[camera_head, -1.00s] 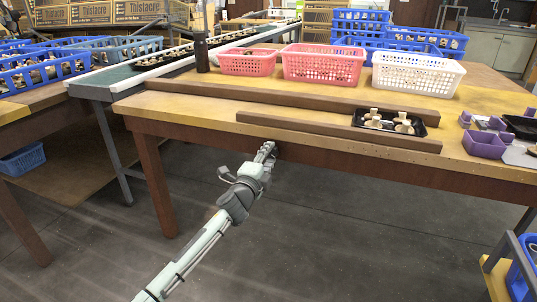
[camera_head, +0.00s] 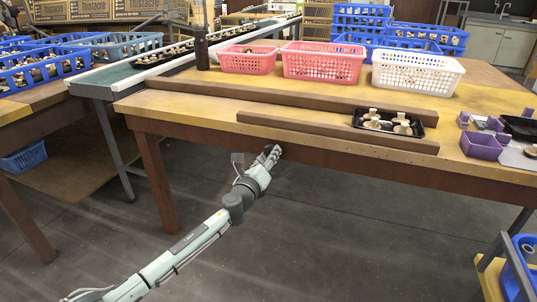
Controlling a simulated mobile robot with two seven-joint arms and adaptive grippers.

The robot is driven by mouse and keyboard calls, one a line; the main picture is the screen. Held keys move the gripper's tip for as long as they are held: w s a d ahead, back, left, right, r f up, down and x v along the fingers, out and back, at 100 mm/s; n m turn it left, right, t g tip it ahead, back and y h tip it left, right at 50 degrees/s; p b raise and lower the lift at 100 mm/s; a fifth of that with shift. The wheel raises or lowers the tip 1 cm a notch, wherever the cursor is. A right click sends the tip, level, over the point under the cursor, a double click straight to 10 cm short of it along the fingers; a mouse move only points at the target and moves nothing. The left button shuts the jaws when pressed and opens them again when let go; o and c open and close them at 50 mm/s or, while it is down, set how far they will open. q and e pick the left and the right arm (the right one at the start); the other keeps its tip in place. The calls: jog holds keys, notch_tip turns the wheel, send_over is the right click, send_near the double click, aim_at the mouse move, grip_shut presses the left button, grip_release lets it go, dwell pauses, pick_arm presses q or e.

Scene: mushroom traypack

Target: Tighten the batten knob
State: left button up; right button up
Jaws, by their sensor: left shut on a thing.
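My left gripper (camera_head: 273,152) is at the front edge of the wooden table, below the front batten (camera_head: 330,131). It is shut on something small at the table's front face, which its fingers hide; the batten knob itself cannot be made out. The front batten is a brown wooden bar lying along the table's front edge. A longer batten (camera_head: 260,96) lies behind it. My right gripper is not in view.
A black tray with mushrooms (camera_head: 388,122) sits between the battens at right. Pink baskets (camera_head: 325,64) and a white basket (camera_head: 418,73) stand behind. Purple containers (camera_head: 482,146) are at the right. A conveyor (camera_head: 130,75) runs at left.

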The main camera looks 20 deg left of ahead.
pick_arm(q)
jog(key=shift+m+p, duration=0.8)
jog(key=shift+m, duration=1.9)
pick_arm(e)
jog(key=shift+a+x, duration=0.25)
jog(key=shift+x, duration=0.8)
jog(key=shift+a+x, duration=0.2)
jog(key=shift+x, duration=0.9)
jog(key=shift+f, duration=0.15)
pick_arm(q)
jog(key=o, duration=1.2)
jog(key=shift+c, duration=0.2)
jog(key=s, duration=1.2)
jog(key=shift+a, duration=0.25)
